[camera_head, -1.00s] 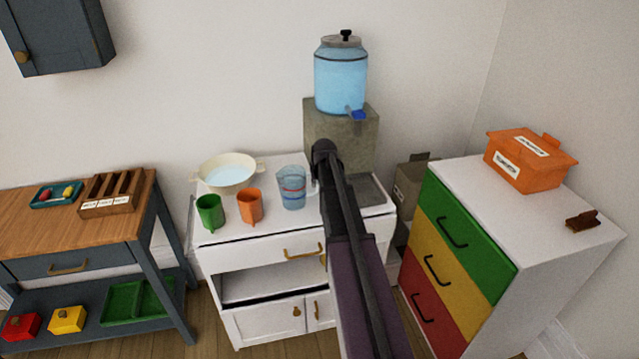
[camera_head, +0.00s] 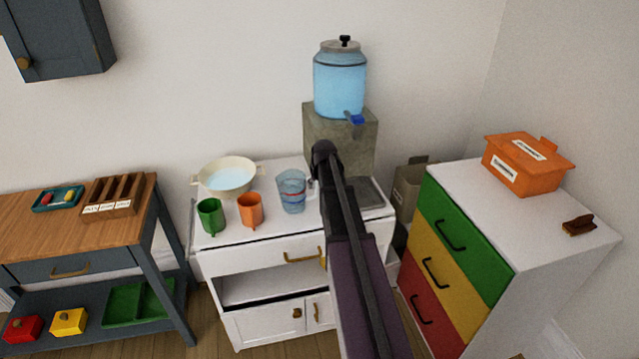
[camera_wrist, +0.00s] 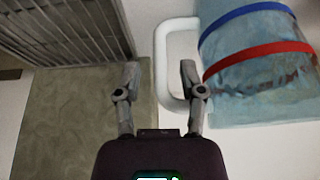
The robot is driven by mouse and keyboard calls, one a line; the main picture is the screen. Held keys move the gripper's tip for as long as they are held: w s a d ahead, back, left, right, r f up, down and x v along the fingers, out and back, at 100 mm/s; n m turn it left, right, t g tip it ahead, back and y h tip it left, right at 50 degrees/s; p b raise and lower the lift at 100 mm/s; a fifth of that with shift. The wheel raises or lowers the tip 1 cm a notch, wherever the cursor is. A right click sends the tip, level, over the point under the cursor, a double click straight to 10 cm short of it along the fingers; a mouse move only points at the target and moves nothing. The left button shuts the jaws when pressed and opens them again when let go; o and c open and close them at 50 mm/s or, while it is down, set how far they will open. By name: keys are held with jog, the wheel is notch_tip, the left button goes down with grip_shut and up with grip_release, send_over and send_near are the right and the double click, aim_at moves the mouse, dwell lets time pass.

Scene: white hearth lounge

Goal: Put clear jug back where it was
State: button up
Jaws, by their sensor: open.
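The clear jug (camera_head: 291,192), with a blue band and a red band, stands on the white cabinet top (camera_head: 262,229), right of the orange mug. In the wrist view the jug (camera_wrist: 255,75) is at the upper right, and its white handle (camera_wrist: 161,62) points toward my gripper. My gripper (camera_wrist: 159,70) is open, with one fingertip on each side of the handle's outer bar. Whether a finger touches the handle I cannot tell. In the head view my arm covers the gripper and part of the handle.
A drink dispenser (camera_head: 340,85) stands on a stone block (camera_head: 350,148) behind my arm, with a grated tray (camera_head: 366,193) in front. A green mug (camera_head: 210,215), an orange mug (camera_head: 250,209) and a cream basin (camera_head: 228,178) are to the left. A drawer unit (camera_head: 465,245) stands right.

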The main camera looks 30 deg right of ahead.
jog(key=d+p+v, duration=0.1)
jog(key=p+v, duration=0.8)
jog(key=v, duration=0.1)
jog(key=shift+a, duration=0.45)
jog(key=shift+r, duration=0.2)
jog(key=shift+s, duration=0.1)
jog(key=s+a+n+g, duration=0.1)
jog(key=s+a, duration=0.5)
jog(key=a, duration=0.3)
jog(key=s+a+f+n+g, duration=0.1)
jog(key=s+a+g, duration=0.1)
jog(key=s+a, duration=0.5)
jog(key=s+a+n+g+y, duration=0.1)
jog(key=s+a, duration=0.6)
jog(key=a, duration=0.6)
jog(key=shift+f, duration=0.25)
